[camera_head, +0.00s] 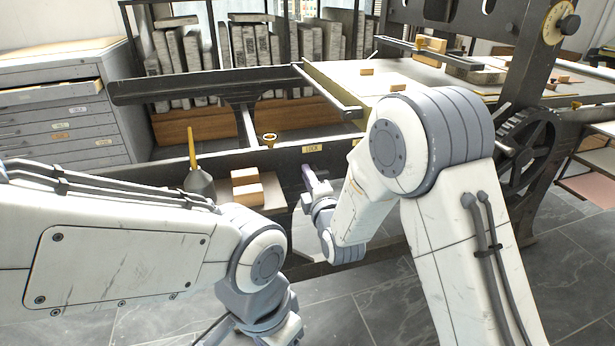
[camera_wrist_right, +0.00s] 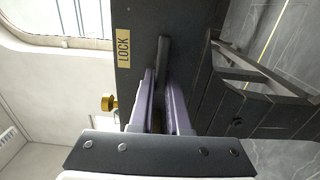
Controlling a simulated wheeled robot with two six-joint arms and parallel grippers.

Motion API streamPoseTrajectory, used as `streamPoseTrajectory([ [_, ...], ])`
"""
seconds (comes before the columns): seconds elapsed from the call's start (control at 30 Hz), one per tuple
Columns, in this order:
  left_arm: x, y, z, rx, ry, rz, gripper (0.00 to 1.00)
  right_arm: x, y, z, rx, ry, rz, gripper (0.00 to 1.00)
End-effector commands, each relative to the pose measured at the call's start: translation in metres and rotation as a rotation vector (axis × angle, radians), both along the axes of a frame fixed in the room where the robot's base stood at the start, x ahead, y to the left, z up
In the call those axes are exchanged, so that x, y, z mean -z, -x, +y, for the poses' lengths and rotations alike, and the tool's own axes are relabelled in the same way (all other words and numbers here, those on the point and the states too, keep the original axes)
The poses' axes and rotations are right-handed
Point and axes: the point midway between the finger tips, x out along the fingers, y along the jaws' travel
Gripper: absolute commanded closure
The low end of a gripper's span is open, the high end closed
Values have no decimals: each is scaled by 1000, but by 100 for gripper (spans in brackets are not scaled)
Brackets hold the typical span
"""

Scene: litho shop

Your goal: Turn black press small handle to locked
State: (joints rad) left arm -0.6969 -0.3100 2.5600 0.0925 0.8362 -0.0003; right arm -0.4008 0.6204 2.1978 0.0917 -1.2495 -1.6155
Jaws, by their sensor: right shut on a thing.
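The black press's small handle (camera_wrist_right: 163,52) is a dark bar standing out between my right gripper's fingers in the right wrist view. My right gripper (camera_wrist_right: 163,88) is shut on it with its purple-grey fingers, one on each side. In the head view my right gripper (camera_head: 311,178) is at the front rail of the black press (camera_head: 230,164), just below the brass LOCK plate (camera_head: 313,148). That plate is beside the handle in the wrist view (camera_wrist_right: 123,48). The handle is hidden in the head view. My left arm comes in from the left; its fingers are out of view.
A brass knob (camera_wrist_right: 108,102) sticks out near the rail. Wooden blocks (camera_head: 246,188) and an oil can (camera_head: 196,180) stand on a small shelf left of my right gripper. A spoked wheel (camera_head: 530,150) is at the right. A drawer cabinet (camera_head: 65,130) is far left.

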Motion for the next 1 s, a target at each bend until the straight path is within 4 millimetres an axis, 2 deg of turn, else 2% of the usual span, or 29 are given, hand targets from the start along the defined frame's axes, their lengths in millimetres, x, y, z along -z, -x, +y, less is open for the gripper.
streamPoseTrajectory([
  [0.07,0,0,0,0,0,0,41,2,1,1,-3,3,3,100],
  [0.1,0,0,0,0,0,0,41,2,1,1,-3,3,3,70],
  [0.13,0,0,0,0,0,0,41,2,1,1,-3,3,3,58],
  [0.17,0,0,0,0,0,0,41,2,1,1,-3,3,3,55],
  [0.47,0,0,0,0,0,0,41,1,1,0,-1,1,2,55],
  [0.57,-2,0,0,0,0,0,41,0,7,-2,-1,1,2,55],
  [0.67,-6,0,0,0,0,0,41,-1,20,-6,-1,1,4,55],
  [0.93,-17,0,0,0,0,0,41,0,77,-24,-2,2,7,55],
  [1.0,-30,0,0,0,0,0,41,-3,84,-26,-2,4,9,55],
])
